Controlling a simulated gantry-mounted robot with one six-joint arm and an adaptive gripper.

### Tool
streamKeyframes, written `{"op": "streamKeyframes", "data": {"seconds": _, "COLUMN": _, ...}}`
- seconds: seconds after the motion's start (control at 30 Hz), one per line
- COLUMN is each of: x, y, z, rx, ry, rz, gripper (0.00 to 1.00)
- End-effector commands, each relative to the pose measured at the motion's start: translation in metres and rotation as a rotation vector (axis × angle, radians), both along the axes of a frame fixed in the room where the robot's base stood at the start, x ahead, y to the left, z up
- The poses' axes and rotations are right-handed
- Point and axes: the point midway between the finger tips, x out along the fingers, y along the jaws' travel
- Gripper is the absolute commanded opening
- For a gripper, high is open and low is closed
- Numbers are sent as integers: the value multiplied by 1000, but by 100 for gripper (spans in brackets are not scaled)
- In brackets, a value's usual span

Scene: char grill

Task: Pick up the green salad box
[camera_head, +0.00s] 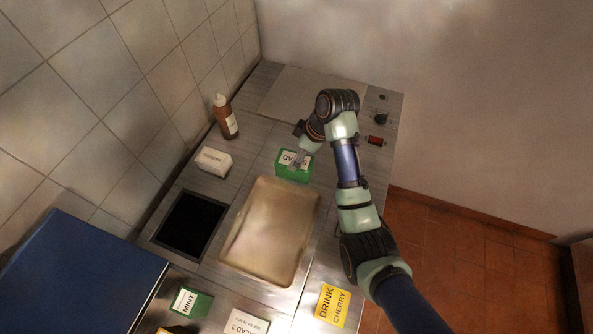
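A green box (291,174) with a white label stands on the metal counter, just beyond the tray. Its label is upside down in the picture and looks like it ends in "LAD"; part of it is covered by my gripper. My gripper (299,158) comes down from the upper right and its tip is at the top of this green box. The fingers are small and blurred, so I cannot tell whether they touch or grip it. The box looks upright on the counter.
A beige tray (268,240) lies nearer, beside a dark square opening (190,224). A white box (213,161) and brown bottle (226,117) stand left. A green MINT box (191,302), white box (246,323) and yellow DRINK CHERRY box (332,306) are in front.

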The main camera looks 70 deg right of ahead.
Motion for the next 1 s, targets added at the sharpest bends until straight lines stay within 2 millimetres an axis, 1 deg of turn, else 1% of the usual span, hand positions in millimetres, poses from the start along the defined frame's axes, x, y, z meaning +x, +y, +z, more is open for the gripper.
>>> {"op": "streamKeyframes", "data": {"seconds": 0.13, "x": 7, "y": 2, "z": -18, "rx": 2, "ry": 2, "rz": -1, "gripper": 98}}
{"op": "streamKeyframes", "data": {"seconds": 0.27, "x": 9, "y": 1, "z": -23, "rx": 0, "ry": 1, "rz": -2, "gripper": 98}}
{"op": "streamKeyframes", "data": {"seconds": 0.33, "x": 11, "y": 2, "z": -30, "rx": 2, "ry": 3, "rz": -2, "gripper": 98}}
{"op": "streamKeyframes", "data": {"seconds": 0.5, "x": 20, "y": 4, "z": -60, "rx": 2, "ry": 3, "rz": 0, "gripper": 98}}
{"op": "streamKeyframes", "data": {"seconds": 0.6, "x": 24, "y": 4, "z": -70, "rx": 1, "ry": 2, "rz": -2, "gripper": 98}}
{"op": "streamKeyframes", "data": {"seconds": 1.0, "x": 25, "y": 4, "z": -72, "rx": -1, "ry": 1, "rz": -3, "gripper": 98}}
